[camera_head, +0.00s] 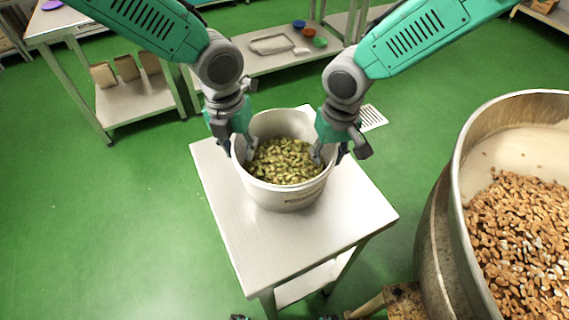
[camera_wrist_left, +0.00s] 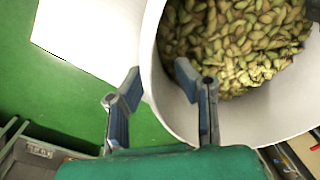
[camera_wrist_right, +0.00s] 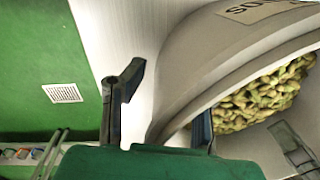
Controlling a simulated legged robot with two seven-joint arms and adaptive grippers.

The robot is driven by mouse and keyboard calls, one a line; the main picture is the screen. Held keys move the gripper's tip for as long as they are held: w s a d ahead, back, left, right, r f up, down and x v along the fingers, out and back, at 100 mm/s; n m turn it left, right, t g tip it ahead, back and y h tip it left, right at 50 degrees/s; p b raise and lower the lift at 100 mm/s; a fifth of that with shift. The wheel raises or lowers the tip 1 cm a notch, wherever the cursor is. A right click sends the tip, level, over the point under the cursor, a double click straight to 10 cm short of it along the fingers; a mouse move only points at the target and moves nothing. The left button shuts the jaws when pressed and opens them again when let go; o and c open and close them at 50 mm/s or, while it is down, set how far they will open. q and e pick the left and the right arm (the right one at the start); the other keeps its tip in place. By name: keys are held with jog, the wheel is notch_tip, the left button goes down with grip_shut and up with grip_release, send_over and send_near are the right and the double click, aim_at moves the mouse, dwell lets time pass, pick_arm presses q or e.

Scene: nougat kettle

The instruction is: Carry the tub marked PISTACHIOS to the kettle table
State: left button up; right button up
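A white tub (camera_head: 285,195) full of green pistachios stands upright on a small pale table (camera_head: 225,215), beside a large metal kettle (camera_head: 435,230). Its label is partly visible in the right wrist view (camera_wrist_right: 262,10), but the full word cannot be read. My left gripper (camera_head: 238,147) is at the tub's left rim, one finger outside and one inside; the left wrist view (camera_wrist_left: 158,82) shows its fingers apart with the wall between. My right gripper (camera_head: 331,152) straddles the right rim likewise; in the right wrist view its outer finger (camera_wrist_right: 122,95) stands clear of the wall.
The kettle at the right holds many brown nuts (camera_head: 520,240). A wooden step or stool (camera_head: 405,300) stands at its foot. Shelving with bowls and a tray (camera_head: 270,45) stands behind, and another bench (camera_head: 135,100) at back left. Green floor (camera_head: 90,220) at left is clear.

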aim_at(237, 138)
pick_arm(q)
jog(key=shift+f, duration=0.25)
pick_arm(e)
jog(key=shift+f, duration=0.2)
pick_arm(q)
grip_shut()
pick_arm(e)
grip_shut()
pick_arm(q)
jog(key=shift+w+r, duration=0.1)
jog(key=shift+r, duration=0.05)
pick_arm(e)
jog(key=shift+r, duration=0.1)
